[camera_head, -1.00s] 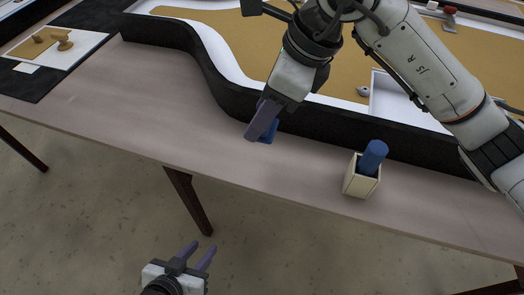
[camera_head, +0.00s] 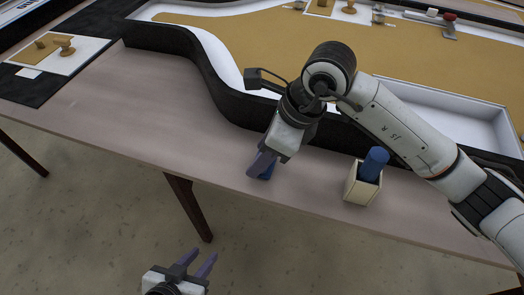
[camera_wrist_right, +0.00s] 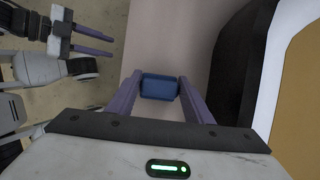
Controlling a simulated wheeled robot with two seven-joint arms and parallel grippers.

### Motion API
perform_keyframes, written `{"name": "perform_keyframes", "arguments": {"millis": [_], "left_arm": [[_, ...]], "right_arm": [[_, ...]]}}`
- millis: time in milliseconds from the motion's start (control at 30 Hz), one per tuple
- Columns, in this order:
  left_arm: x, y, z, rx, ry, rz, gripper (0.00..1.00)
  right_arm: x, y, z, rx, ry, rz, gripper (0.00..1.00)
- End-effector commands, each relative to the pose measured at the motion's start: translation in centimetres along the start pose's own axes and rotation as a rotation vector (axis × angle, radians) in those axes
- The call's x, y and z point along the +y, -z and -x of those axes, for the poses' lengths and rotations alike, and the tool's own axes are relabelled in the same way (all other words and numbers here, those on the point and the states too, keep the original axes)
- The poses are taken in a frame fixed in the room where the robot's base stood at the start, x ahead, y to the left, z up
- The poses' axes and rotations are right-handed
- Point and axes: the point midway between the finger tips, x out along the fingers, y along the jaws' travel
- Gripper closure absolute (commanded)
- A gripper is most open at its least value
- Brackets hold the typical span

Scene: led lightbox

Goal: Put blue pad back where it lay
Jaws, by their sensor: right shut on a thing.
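My right gripper (camera_head: 262,165) is shut on the blue pad (camera_head: 267,172), over the bare table strip near its front edge. In the right wrist view the pad (camera_wrist_right: 159,86) sits between the two purple fingers of my right gripper (camera_wrist_right: 159,80). I cannot tell whether the pad touches the table. My left gripper (camera_head: 200,263) is open and empty, low in front of the table; it also shows in the right wrist view (camera_wrist_right: 92,40).
A cream box (camera_head: 359,190) holding a blue cylinder (camera_head: 375,163) stands on the table (camera_head: 140,110) to the right of my right gripper. A curved black wall (camera_head: 225,95) runs behind. The table strip to the left is clear.

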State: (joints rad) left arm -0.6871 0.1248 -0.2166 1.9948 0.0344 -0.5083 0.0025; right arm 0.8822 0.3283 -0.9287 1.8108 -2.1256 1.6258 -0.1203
Motion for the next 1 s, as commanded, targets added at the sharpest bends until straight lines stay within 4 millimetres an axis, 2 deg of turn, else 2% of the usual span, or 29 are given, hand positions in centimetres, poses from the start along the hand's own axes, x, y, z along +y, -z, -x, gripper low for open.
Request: {"name": "perform_keyframes", "arguments": {"millis": [100, 133, 233, 500, 633, 767, 1000], "left_arm": [[0.0, -0.3, -0.3, 0.0, 0.0, 0.0, 0.69], [0.0, -0.2, -0.2, 0.0, 0.0, 0.0, 0.69], [0.0, -0.1, -0.2, 0.001, 0.0, 0.001, 0.69], [0.0, 0.3, 0.0, 0.008, 0.0, 0.0, 0.69], [0.0, 0.5, 0.2, 0.008, 0.0, 0.0, 0.69], [0.0, 0.5, 0.2, 0.008, 0.0, 0.0, 0.69], [-0.1, 0.2, 0.2, 0.001, 0.001, 0.001, 0.69]], "right_arm": [[0.0, 0.2, -0.4, 0.0, 0.0, 0.0, 0.72], [0.0, 0.1, -0.3, 0.0, 0.0, 0.0, 0.5], [0.0, 0.1, -0.2, 0.001, 0.0, 0.0, 0.35], [0.0, 0.1, -0.2, 0.001, 0.0, 0.0, 0.35], [-0.1, -0.1, 0.5, -0.001, 0.001, 0.0, 0.35], [-0.2, -0.1, 2.6, -0.002, 0.005, 0.001, 0.35], [-0.1, -0.1, 7.9, -0.001, 0.004, 0.001, 0.35]]}}
